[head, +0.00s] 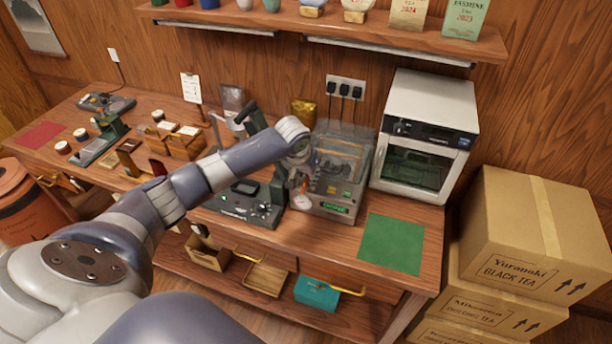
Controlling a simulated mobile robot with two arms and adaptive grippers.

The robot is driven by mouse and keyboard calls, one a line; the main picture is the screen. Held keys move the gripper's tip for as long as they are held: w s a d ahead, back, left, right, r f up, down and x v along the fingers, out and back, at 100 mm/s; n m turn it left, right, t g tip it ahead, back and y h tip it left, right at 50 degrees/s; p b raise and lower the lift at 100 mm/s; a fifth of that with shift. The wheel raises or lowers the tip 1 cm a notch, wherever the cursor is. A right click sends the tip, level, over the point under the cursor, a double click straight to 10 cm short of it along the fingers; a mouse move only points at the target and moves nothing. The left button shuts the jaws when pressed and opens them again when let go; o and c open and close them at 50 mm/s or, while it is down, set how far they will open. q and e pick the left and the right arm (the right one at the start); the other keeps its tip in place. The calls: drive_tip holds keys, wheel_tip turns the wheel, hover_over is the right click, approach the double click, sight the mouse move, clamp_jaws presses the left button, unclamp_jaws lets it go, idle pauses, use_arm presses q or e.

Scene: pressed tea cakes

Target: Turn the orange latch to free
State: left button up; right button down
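A grey machine with a clear lid (345,160) stands on the wooden counter, with a lit green display and a round gauge (302,202) at its front. My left arm reaches in from the left and bends down at the machine's left side. My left gripper (299,180) is at the machine's front left, close to the gauge. Its fingers are small and partly hidden, so I cannot tell whether they are open or touch anything. I cannot make out the orange latch; the wrist and gripper cover that part of the machine. My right gripper is out of view.
A dark green device (250,208) stands just left of the machine, and a white oven (428,130) to its right. A green mat (391,244) lies bare at the counter's right front. Stacked cartons (530,235) stand at the right. A shelf (330,28) runs above.

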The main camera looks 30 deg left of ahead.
use_arm(q)
drive_tip(key=shift+c, duration=0.2)
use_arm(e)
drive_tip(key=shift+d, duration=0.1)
use_arm(q)
clamp_jaws()
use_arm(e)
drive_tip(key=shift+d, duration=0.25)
use_arm(q)
drive_tip(key=m+h, duration=0.1)
drive_tip(key=m, duration=0.3)
drive_tip(key=shift+a+m+h, duration=0.2)
drive_tip(key=shift+m+h, duration=0.1)
drive_tip(key=shift+h, duration=0.1)
drive_tip(key=m+h+b, duration=0.1)
drive_tip(key=m, duration=0.2)
drive_tip(key=shift+w+m, duration=0.1)
drive_tip(key=shift+m, duration=0.2)
drive_tip(key=shift+a+m+g+h+b, duration=0.15)
drive_tip(key=shift+m+g+h+b, duration=0.5)
drive_tip(key=shift+m+b, duration=0.95)
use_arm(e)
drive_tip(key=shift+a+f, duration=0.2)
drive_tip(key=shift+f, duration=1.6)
use_arm(q)
drive_tip(key=shift+m, duration=0.3)
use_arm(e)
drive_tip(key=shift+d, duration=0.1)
